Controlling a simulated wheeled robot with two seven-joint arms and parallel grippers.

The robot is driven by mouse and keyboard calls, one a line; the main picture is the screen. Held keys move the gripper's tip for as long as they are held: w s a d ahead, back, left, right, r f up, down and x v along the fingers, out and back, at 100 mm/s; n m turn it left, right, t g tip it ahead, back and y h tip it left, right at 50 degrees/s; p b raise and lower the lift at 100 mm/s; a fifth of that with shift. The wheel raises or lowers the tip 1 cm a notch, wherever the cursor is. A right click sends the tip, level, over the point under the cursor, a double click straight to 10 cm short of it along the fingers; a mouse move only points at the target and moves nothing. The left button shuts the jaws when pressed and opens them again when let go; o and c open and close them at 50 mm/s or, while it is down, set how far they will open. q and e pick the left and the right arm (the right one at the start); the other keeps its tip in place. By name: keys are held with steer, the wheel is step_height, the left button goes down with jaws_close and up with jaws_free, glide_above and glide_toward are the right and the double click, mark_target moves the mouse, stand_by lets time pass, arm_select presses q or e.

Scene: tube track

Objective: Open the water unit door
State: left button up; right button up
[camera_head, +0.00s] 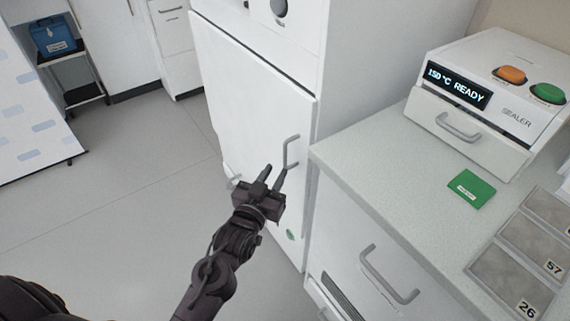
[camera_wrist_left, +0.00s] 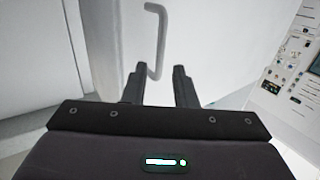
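The water unit door (camera_head: 250,100) is a tall white panel on the cabinet left of the counter, and it looks closed. Its grey bar handle (camera_head: 290,152) runs up and down near the door's right edge. My left gripper (camera_head: 273,176) is just below and left of the handle in the head view. In the left wrist view the handle (camera_wrist_left: 160,40) stands beyond the two dark fingertips (camera_wrist_left: 158,72), its lower end reaching between them. The fingers are apart and do not appear to press on the bar. My right gripper is not in view.
A counter at the right carries a sealer (camera_head: 490,100), a green card (camera_head: 468,188) and numbered trays (camera_head: 520,265). Its drawer handle (camera_head: 388,275) sticks out in front. Open floor (camera_head: 110,210) lies at the left; a blue box (camera_head: 52,36) sits on a far cart.

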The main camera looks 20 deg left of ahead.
mark_target(284, 153)
arm_select(q)
steer(key=shift+w+r, duration=0.6)
steer(key=shift+r, duration=0.1)
steer(key=w, duration=0.6)
steer(key=shift+w+d+f, duration=0.15)
steer(key=shift+w+d, duration=0.1)
jaws_close()
